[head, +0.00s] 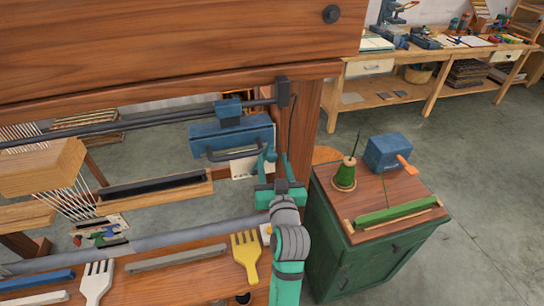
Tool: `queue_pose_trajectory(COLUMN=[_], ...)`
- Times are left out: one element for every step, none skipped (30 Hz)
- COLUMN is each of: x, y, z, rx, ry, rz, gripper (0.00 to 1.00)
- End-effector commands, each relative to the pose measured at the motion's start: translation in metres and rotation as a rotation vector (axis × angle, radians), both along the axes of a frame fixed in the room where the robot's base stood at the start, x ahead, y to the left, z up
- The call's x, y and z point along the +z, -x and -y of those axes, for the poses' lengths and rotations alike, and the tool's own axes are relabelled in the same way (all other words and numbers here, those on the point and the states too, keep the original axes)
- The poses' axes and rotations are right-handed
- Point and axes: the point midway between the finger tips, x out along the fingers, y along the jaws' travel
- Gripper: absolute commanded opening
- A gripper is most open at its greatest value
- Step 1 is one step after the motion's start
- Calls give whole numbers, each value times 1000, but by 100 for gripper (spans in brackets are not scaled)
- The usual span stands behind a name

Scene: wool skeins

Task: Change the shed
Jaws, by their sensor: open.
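The wooden loom fills the left and middle of the head view. A blue block (215,135) with a dark grey bar handle (232,154) on its front sits below a dark rail (130,122). A smaller blue piece (229,111) sits on that rail above it. My teal gripper (272,160) is open, with its fingers pointing up, at the right end of the blue block and handle. I cannot tell whether a finger touches the handle. White warp threads (75,203) run through the loom at the left, beside a light wooden beam (42,167).
The loom's right post (306,130) stands close behind my gripper. A yellow comb (246,256) and a white comb (96,282) lie on the front board. A green cabinet (350,262) at the right bears a green yarn cone (346,176) and a blue box (388,152).

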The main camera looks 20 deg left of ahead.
Motion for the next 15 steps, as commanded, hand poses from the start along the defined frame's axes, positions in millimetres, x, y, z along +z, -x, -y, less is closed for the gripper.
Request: queue_pose_trajectory(x=[0,0,0,0,0,0,0,0,0,0,0,0,0,0,0], y=[-6,-10,-14,-16,-18,-20,-22,-23,-24,-24,-25,-25,-25,-25,-25], z=[-4,-6,-7,-8,-9,-10,-11,-12,-12,-12,-12,-13,-13,-13,-12], rx=[1,1,1,0,0,0,0,0,-1,-1,-1,-1,-1,-1,-1], ry=[0,0,0,0,0,0,0,0,0,0,0,0,0,0,0], rz=[0,1,0,-1,-1,-1,-1,-1,-1,-1,-1,-1,-1,-1,-1], gripper=[46,46,46,46,46,46,46,46,46,46,46,46,46,46,46])
